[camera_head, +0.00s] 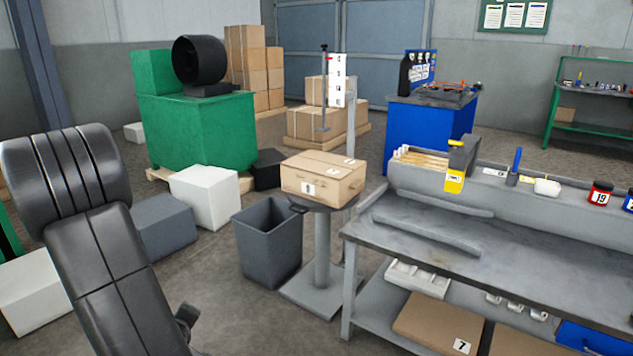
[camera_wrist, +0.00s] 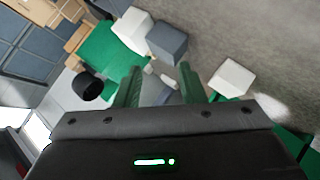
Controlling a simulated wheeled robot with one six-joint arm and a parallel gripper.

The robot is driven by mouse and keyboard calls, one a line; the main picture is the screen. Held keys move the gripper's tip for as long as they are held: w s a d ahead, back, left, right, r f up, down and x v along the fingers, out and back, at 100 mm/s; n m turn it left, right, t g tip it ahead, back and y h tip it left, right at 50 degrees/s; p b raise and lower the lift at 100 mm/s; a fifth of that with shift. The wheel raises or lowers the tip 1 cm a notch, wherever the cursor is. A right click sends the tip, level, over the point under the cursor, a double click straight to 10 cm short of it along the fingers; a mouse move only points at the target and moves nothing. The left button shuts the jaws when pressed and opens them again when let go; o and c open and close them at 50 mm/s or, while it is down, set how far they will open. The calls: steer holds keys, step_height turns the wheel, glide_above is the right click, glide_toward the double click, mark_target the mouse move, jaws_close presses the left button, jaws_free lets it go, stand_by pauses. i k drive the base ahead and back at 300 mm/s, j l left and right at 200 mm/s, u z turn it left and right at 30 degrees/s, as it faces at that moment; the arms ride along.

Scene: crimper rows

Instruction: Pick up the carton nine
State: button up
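A tan cardboard carton (camera_head: 325,180) sits on top of a round grey pedestal stand (camera_head: 322,245) in the middle of the head view. Its white label carries a small digit that looks like a nine. Another brown carton (camera_head: 425,320) labelled 7 lies on the lower shelf of the grey workbench at the right. My gripper (camera_wrist: 160,75) shows in the wrist view with its two green fingers apart and nothing between them. It is away from the carton on the stand, which I cannot make out in the wrist view. In the head view my arm stands at the left.
A grey bin (camera_head: 268,240) stands left of the pedestal. White and grey blocks (camera_head: 205,195) lie on the floor near a green cabinet (camera_head: 196,130). The grey workbench (camera_head: 480,260) fills the right. Stacked cartons (camera_head: 318,122) and a blue cabinet (camera_head: 425,130) stand behind.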

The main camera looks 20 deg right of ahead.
mark_target(331, 192)
steer(key=i+z, duration=0.15)
steer(key=z, duration=0.45)
steer(key=i+j+z, duration=0.35)
steer(key=i, duration=0.45)
steer(key=i+j+z, duration=0.35)
steer(key=i+j, duration=1.15)
